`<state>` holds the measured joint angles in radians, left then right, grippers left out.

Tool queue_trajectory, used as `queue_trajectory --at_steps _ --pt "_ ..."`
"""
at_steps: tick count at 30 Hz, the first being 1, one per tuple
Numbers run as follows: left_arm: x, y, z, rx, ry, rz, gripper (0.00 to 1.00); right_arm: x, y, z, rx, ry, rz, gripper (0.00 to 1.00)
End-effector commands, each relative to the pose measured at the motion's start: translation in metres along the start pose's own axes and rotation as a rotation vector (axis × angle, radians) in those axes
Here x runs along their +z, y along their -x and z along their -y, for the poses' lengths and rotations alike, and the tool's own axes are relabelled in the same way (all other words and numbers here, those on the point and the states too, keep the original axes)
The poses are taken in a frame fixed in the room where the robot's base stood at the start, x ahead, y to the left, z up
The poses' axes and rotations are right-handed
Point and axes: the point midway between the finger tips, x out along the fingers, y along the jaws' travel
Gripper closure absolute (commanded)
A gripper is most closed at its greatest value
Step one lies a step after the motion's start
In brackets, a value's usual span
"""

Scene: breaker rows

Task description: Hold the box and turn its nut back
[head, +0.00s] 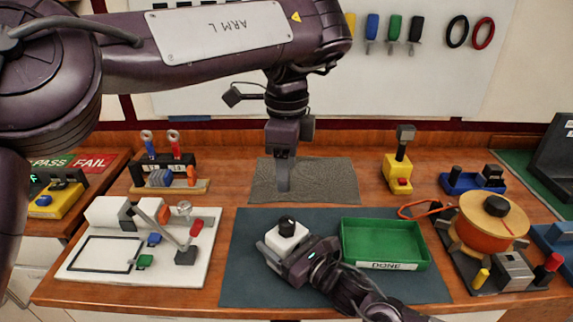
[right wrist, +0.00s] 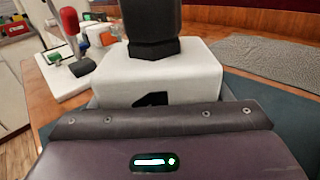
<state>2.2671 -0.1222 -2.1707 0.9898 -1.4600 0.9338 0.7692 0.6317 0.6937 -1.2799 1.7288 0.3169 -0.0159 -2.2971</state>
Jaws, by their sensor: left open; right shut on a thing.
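The white box (head: 287,237) sits on the dark mat at the bench's front middle, with a black nut (head: 287,222) on its top. My right gripper (head: 283,252) is shut on the box from the right. In the right wrist view the box (right wrist: 160,75) is close in front of the gripper, with a dark mark on its near face, and the black nut (right wrist: 150,30) rises from its top, cut off by the frame. My left gripper (head: 283,185) is open, pointing down above the grey textured pad behind the box, apart from the nut. Its finger gap is hard to see.
A green tray labelled DONE (head: 431,262) is right of the box on the dark mat (head: 240,285). A white board with a lever clamp (head: 75,272) stands left. An orange spool (head: 470,236) stands right. The grey pad (head: 335,180) is bare apart from my gripper over it.

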Motion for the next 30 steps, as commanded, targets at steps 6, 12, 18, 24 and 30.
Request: queue_trajectory --at_steps 6,12,18,24,30 --pt "0.000 -0.001 0.000 0.001 0.000 0.000 0.46 0.000 0.000 -0.001 0.001 -0.001 -0.001 0.66" --pt "0.000 -0.001 0.000 0.001 0.000 0.000 0.46 0.000 0.000 -0.001 0.001 -0.001 -0.001 0.27" --pt "0.000 -0.001 0.000 0.001 0.000 0.000 0.46 0.000 0.000 -0.001 0.001 -0.001 0.000 0.04" --pt "0.000 -0.001 0.000 0.001 0.000 0.000 0.46 0.000 0.000 0.000 0.000 -0.001 0.000 0.04" --pt "0.000 -0.001 0.000 0.001 0.000 0.000 0.46 -0.001 0.014 0.001 -0.001 -0.001 -0.002 0.04"
